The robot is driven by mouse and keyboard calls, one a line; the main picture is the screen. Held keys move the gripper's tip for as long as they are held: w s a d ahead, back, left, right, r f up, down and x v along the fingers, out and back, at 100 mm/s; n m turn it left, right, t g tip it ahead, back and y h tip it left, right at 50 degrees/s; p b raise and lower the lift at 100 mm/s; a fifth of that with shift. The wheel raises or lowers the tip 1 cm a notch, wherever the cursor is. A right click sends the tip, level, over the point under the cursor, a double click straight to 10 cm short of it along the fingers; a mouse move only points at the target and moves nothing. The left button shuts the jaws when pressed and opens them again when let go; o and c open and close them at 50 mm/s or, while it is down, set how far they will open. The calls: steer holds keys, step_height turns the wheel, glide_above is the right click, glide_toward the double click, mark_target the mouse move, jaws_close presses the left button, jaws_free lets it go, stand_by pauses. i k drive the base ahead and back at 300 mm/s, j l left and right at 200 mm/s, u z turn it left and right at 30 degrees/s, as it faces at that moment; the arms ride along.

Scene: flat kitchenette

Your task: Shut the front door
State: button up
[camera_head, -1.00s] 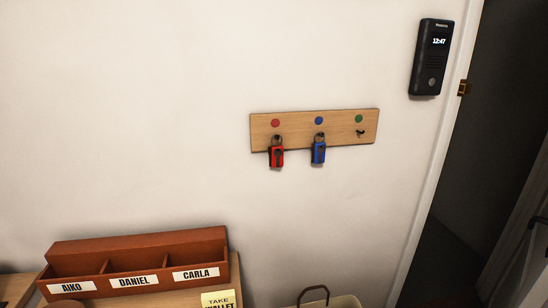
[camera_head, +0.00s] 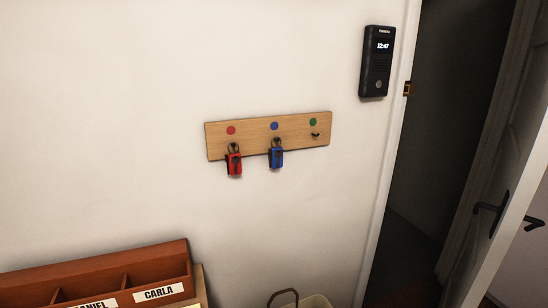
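The front door (camera_head: 503,170) stands open at the right of the head view, seen at a steep angle. A dark lever handle (camera_head: 490,209) shows on its face, and another lever (camera_head: 534,223) shows on the other side of its edge. The doorway (camera_head: 428,150) beside it is dark. The white door frame (camera_head: 393,140) has a brass strike plate (camera_head: 407,89) on it. My gripper is not in view.
A key board (camera_head: 268,127) with red (camera_head: 234,163) and blue (camera_head: 276,157) key fobs hangs on the wall; its green-dotted hook is empty. An intercom (camera_head: 376,62) is beside the frame. A brown letter tray (camera_head: 150,262) and a basket (camera_head: 312,301) are below.

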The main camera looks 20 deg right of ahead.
mark_target(519, 163)
steer(key=k+l+z, duration=0.25)
steer(key=l+z, duration=0.25)
steer(key=l, duration=0.2)
steer(key=k+l+z, duration=0.25)
steer(key=l, duration=0.15)
steer(key=l+z, duration=0.25)
steer(key=l, duration=0.1)
